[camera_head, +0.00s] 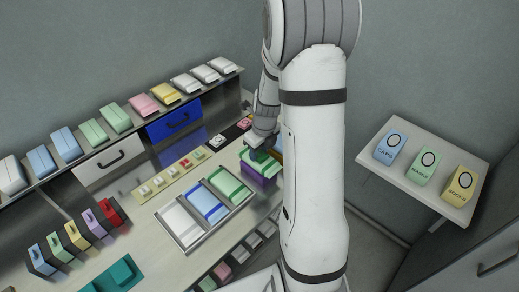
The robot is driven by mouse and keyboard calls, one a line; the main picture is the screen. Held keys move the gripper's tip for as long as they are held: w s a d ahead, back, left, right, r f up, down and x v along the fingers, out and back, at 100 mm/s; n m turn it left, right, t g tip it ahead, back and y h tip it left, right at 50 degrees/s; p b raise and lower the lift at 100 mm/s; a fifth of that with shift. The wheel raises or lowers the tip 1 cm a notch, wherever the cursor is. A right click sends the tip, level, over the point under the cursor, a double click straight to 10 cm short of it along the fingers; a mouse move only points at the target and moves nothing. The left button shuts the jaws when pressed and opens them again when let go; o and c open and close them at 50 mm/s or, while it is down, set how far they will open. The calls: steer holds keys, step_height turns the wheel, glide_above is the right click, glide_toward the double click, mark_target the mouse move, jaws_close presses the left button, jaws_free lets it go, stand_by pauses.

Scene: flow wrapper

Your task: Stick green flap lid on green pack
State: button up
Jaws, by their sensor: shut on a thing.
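My gripper (258,153) is at the back of the counter, pointing down, just left of my white arm. It is shut on what looks like the green flap lid, though the jaws and the held piece are small, dark and partly hidden. Directly below it, a green pack (247,161) lies on top of a purple block (258,181). I cannot tell whether the held piece touches the pack. My arm covers the right side of this spot.
A metal tray (184,247) holds white, blue and green packs. Behind are small pieces on a strip (136,197), a blue drawer (174,124) and a shelf (60,188) of coloured packs. A side shelf (401,184) bears labelled packs.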

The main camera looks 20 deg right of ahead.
steer(key=shift+s+f, duration=0.1)
steer(key=o, duration=1)
steer(key=r, duration=0.7)
steer(key=shift+s+d+r, duration=0.15)
steer(key=shift+s+d, duration=0.05)
steer(key=shift+s, duration=0.2)
steer(key=shift+r, duration=0.2)
steer(key=shift+s+r, duration=0.1)
